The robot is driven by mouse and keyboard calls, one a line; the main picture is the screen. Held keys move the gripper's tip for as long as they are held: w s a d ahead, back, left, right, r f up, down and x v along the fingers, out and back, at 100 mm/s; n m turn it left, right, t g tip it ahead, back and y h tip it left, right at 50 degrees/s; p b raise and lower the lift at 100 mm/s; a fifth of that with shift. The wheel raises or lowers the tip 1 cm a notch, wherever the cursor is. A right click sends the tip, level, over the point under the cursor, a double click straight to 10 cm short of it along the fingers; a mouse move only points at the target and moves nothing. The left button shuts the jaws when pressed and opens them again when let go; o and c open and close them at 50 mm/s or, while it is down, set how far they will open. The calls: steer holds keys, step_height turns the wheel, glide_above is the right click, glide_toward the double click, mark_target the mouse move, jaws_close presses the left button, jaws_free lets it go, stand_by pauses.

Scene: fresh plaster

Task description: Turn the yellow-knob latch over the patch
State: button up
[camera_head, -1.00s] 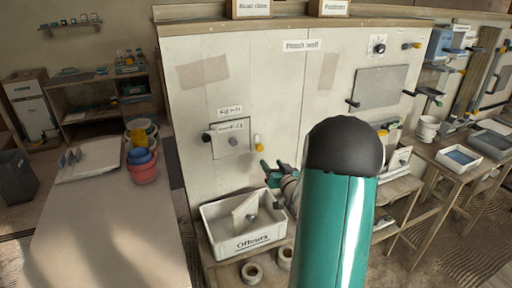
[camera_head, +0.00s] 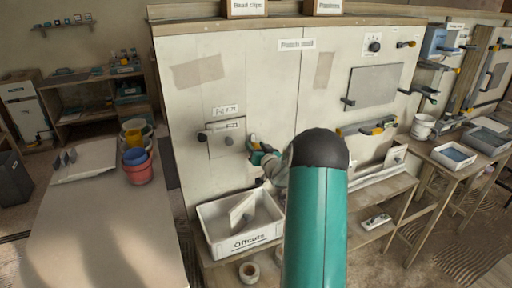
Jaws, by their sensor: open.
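The patch (camera_head: 228,138) is a small pale square with a grey knob, held flat on the plaster wall under a paper label. A dark knob (camera_head: 203,136) sits at its left edge. The yellow-knob latch (camera_head: 251,138) is just right of the patch, its yellow end upright and partly hidden by my gripper. My gripper (camera_head: 258,149) is open, with its teal and dark fingers at the latch. I cannot tell whether they touch it. My teal arm hides the wall below and to the right.
A white Offcuts bin (camera_head: 241,244) with a pale board inside stands below the patch. A larger grey panel (camera_head: 375,86) and a shelf of yellow-and-dark tools (camera_head: 367,129) are to the right. A table (camera_head: 95,235) with stacked pots (camera_head: 137,165) is left.

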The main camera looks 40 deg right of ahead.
steer(key=shift+w, duration=0.2)
steer(key=shift+c, duration=0.4)
steer(key=c, duration=0.9)
